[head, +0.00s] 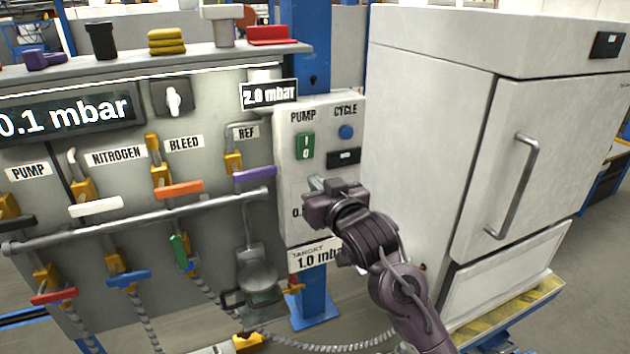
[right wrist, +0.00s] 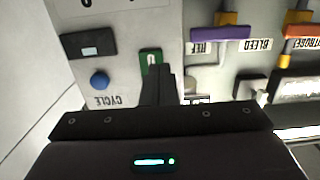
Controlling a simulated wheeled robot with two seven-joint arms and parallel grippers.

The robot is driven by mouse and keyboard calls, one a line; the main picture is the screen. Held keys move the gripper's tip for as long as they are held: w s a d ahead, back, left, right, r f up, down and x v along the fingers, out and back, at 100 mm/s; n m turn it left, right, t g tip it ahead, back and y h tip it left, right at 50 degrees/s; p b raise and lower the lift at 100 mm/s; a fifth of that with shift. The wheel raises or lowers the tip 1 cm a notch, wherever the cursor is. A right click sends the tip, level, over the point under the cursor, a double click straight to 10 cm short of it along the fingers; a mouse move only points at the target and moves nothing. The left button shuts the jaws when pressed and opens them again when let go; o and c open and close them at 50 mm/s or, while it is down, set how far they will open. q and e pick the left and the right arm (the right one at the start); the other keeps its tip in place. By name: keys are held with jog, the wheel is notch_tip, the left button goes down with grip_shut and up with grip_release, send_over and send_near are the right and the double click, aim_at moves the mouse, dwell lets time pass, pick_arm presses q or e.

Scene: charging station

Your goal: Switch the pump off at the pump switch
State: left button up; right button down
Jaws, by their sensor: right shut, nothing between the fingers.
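The pump switch (head: 305,146) is a green rocker marked I above 0, under the PUMP label on a pale control box (head: 286,190). My right gripper (head: 316,184) is shut and empty, its fingertips just below the switch in the head view. In the right wrist view, which is upside down, the shut fingers (right wrist: 158,75) overlap part of the green switch (right wrist: 150,57). I cannot tell whether they touch it or which way the rocker is tipped. My left gripper is not in view.
A blue CYCLE button (head: 346,132) and a small dark display (head: 344,157) are right of the switch. A large white cabinet (head: 420,150) stands close on the right. A grey rail (head: 140,220) and several coloured valve handles are on the left panel.

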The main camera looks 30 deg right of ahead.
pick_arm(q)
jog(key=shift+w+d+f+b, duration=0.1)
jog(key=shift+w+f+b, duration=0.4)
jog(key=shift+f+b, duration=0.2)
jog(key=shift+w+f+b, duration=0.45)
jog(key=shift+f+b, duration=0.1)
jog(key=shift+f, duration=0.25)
pick_arm(e)
jog(key=s+f, duration=0.1)
jog(key=s, duration=0.5)
jog(key=shift+s+f, duration=0.25)
jog(key=shift+f, duration=0.1)
jog(key=shift+a, duration=0.1)
